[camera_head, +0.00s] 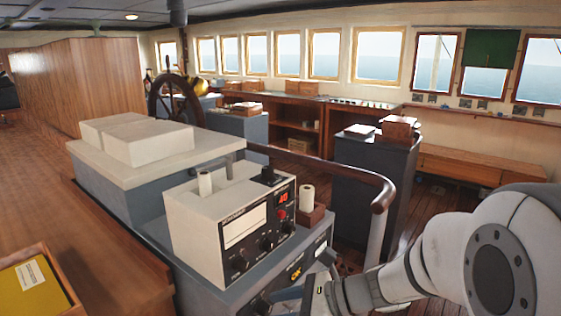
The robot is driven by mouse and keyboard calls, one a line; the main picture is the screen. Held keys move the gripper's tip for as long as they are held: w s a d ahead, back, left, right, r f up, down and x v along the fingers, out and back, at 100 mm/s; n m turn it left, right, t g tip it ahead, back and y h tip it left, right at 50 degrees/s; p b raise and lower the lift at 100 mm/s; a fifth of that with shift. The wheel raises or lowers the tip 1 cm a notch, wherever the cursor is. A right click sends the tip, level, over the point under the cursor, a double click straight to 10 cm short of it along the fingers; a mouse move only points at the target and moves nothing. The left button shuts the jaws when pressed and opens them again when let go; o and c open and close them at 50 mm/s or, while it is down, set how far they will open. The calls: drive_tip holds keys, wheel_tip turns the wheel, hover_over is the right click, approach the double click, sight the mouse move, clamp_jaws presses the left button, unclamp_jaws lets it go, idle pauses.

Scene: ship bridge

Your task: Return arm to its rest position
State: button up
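My white jointed arm (430,255) reaches in from the lower right corner toward the lower middle of the head view. My gripper (303,279) is at its far end, close in front of the lower front panel of the grey console (225,297). Its grey parts blend with the panel, so I cannot tell how far apart the fingers are or whether they touch the console. I see no object clearly held. The lower part of the gripper is cut off by the bottom edge of the picture.
A beige instrument box (205,240) with dials and a red display stands on the console. Next to it are a white cylinder (307,197) and a brown curved handrail (340,172). A grey cabinet (372,190) stands behind. Wooden floor (432,205) shows between it and my arm.

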drive_tip(key=s+d+f+n+g+h, duration=0.2)
drive_tip(key=s+d+n+h, duration=0.5)
drive_tip(key=n, duration=0.5)
drive_tip(key=s+d+r+n+t+h, duration=0.2)
drive_tip(key=d+n+h, duration=0.4)
drive_tip(key=d+n, duration=0.2)
drive_tip(key=shift+n, duration=0.4)
drive_tip(key=shift+s, duration=0.1)
drive_tip(key=shift+c, duration=0.4)
drive_tip(key=shift+c, duration=1)
